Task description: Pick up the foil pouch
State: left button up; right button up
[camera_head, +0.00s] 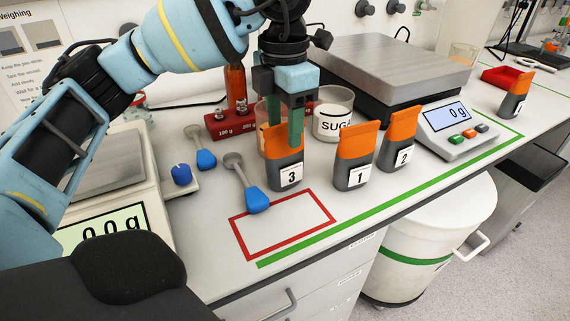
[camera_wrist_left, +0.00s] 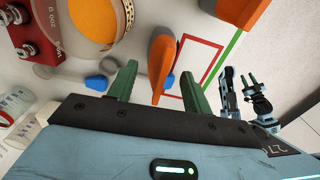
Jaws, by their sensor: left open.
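The foil pouch marked 3 (camera_head: 286,170) stands upright on the bench, orange on top and dark grey below. Similar pouches marked 1 (camera_head: 354,158) and 2 (camera_head: 399,140) stand to its right. My left gripper (camera_head: 286,130) is open, pointing down at the top of pouch 3. In the left wrist view the orange top of a pouch (camera_wrist_left: 161,57) lies between the green fingers of the left gripper (camera_wrist_left: 158,72). Contact cannot be told. What seems to be my right gripper (camera_wrist_left: 249,80) shows small in the wrist view; its jaw state is unclear.
A red outlined rectangle (camera_head: 283,250) is empty except for a blue-handled scoop (camera_head: 256,198) at its edge. Behind stand a sugar tub (camera_head: 332,112), a red weight block (camera_head: 228,122) and a large scale (camera_head: 395,62). Another pouch (camera_head: 514,95) stands far right.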

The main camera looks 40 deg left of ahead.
aim_at(285, 136)
pick_arm(q)
jog(key=shift+f, duration=1.55)
grip_shut()
